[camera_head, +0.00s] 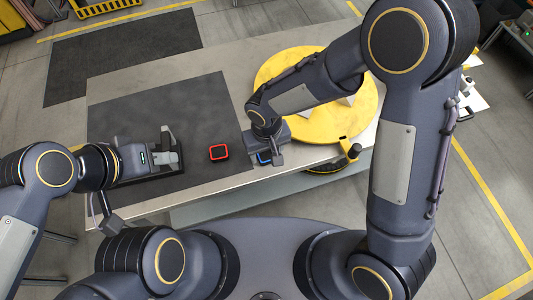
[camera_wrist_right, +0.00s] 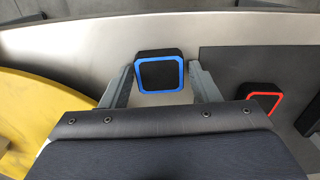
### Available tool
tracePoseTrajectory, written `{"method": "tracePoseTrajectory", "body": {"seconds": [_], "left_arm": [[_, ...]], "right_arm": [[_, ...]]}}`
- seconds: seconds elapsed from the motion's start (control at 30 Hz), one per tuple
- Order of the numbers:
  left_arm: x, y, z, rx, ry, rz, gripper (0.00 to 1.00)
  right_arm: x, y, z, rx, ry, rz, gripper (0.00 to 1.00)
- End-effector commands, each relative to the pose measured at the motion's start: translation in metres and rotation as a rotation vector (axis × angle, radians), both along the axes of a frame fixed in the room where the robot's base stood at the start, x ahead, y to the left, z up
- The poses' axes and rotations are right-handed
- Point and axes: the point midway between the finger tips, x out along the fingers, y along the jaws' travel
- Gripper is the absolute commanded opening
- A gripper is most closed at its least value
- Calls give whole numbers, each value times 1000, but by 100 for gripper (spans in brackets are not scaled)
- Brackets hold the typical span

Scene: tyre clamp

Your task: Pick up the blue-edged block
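The blue-edged block (camera_wrist_right: 159,73) is a black rounded square with a blue rim. In the right wrist view it lies on the bare table between the spread fingers of my right gripper (camera_wrist_right: 163,84). A small gap shows beside each finger, so the gripper looks open around it. In the head view the block (camera_head: 264,157) is mostly hidden under my right gripper (camera_head: 269,160). My left gripper (camera_head: 174,157) is over the dark mat at the left, with its fingers apart and nothing seen between them.
A red-edged block (camera_head: 219,152) lies on the dark mat (camera_head: 165,108), left of my right gripper; it also shows in the right wrist view (camera_wrist_right: 262,100). A yellow round plate (camera_head: 345,118) stands to the right. The mat's far part is clear.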

Motion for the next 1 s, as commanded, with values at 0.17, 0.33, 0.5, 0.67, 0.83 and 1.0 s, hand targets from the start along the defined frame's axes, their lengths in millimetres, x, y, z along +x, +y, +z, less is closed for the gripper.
{"method": "tracePoseTrajectory", "body": {"seconds": [0.17, 0.33, 0.5, 0.67, 0.83, 1.0], "left_arm": [[0, 0, 0, 0, 0, 0, 36], [0, 0, 0, 0, 0, 0, 36], [0, 0, 0, 0, 0, 0, 36], [0, 0, 0, 0, 0, 0, 36], [0, 0, -1, 0, 0, 0, 36], [0, 0, -2, 0, 0, 0, 36]], "right_arm": [[0, 0, 0, 0, 0, 0, 32], [0, 0, 0, 0, 0, 0, 22], [0, 0, 2, 0, -1, 0, 22], [1, 1, 13, 1, -4, 0, 22], [3, -8, 41, 4, -5, -5, 22], [12, -41, 83, 6, -6, -7, 22]]}}
